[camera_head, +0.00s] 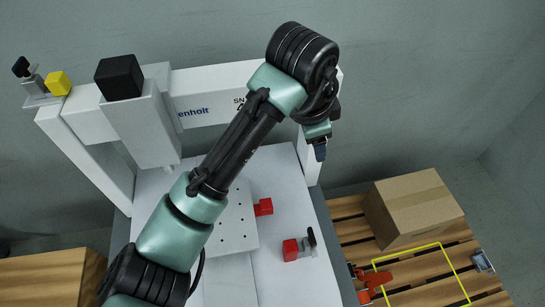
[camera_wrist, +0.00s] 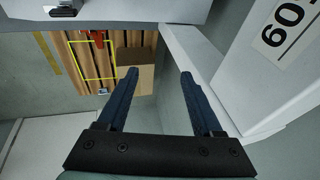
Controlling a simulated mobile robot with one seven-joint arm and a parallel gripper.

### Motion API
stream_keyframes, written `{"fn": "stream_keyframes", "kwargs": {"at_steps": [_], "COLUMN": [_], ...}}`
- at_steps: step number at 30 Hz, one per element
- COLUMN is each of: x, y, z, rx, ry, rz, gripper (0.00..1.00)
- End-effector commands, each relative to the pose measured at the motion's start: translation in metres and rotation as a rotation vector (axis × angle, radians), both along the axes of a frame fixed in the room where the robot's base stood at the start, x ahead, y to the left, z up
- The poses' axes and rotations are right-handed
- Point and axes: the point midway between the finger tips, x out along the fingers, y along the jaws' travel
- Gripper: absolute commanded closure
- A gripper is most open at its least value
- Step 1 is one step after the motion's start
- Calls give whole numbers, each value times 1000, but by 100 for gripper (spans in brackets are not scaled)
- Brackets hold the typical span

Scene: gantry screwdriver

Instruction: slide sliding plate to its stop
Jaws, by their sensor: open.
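The sliding plate (camera_head: 233,228) is a pale plate with small holes, lying on the white machine bed (camera_head: 315,285) below the gantry. My arm hides its left part. A red block (camera_head: 263,207) sits at its right edge. A second red block (camera_head: 290,249) with a grey and black clamp-like piece stands on the bed to the lower right, apart from the plate. My gripper (camera_head: 320,152) hangs by the gantry's right post, up and to the right of the plate. In the wrist view my gripper (camera_wrist: 160,76) has its two dark fingers apart with nothing between them. The plate is not recognisable there.
The white gantry beam (camera_head: 215,85) carries a head with a black block (camera_head: 119,77). A yellow block (camera_head: 58,83) sits at its left end. A cardboard box (camera_head: 412,208) stands on a wooden pallet (camera_head: 350,230) at right, near a yellow outline and a red tool-like object (camera_head: 375,278).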

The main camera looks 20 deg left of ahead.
Motion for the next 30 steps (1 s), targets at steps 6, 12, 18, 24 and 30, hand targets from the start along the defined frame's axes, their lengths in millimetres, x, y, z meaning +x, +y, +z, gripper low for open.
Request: {"fn": "stream_keyframes", "kwargs": {"at_steps": [6,12,18,24,30], "x": [-66,-74,-74,-73,-73], "y": [65,69,69,69,69], "z": [-39,-64,-107,-145,-166], "rx": [70,73,72,72,73], "ry": [337,373,371,369,367], "rz": [-6,-10,-8,-7,-8], "gripper": [32,32,32,32,32]}}
